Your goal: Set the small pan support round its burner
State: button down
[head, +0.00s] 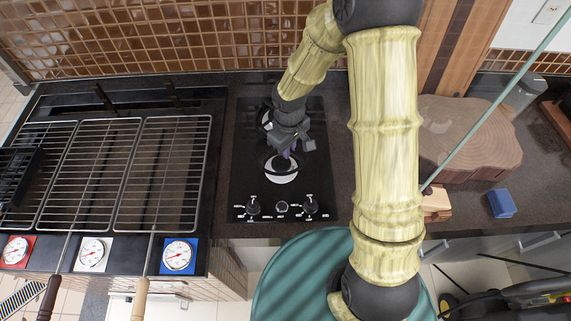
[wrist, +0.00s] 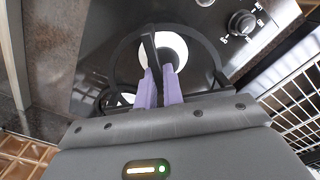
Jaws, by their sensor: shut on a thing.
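The small pan support (wrist: 221,68) is a thin black ring with inward bars. In the wrist view my gripper (wrist: 160,75) has its two purple fingers shut on one of its bars. The pale front burner (wrist: 177,46) shows through the ring, with a bar crossing over it. In the head view this burner (head: 283,177) lies just in front of my gripper (head: 288,153), and the dark support is hard to make out against the black hob. I cannot tell whether the support touches the hob or hangs just above it.
The black hob (head: 240,185) has several knobs (head: 282,207) along its front. A rear burner (head: 265,117) is partly hidden by my gripper. A grill with wire racks (head: 160,170) stands left. A wooden slab (head: 465,135) and a blue block (head: 501,204) lie right.

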aim_at(288, 168)
jog(key=shift+f, duration=1.9)
jog(key=shift+f, duration=0.1)
notch_tip(288, 168, down, 4)
jog(key=shift+w+a+r+p, duration=0.1)
jog(key=shift+r+p, duration=0.05)
jog(key=shift+p, duration=0.5)
jog(key=shift+s+f, duration=0.2)
jog(key=shift+f, duration=0.1)
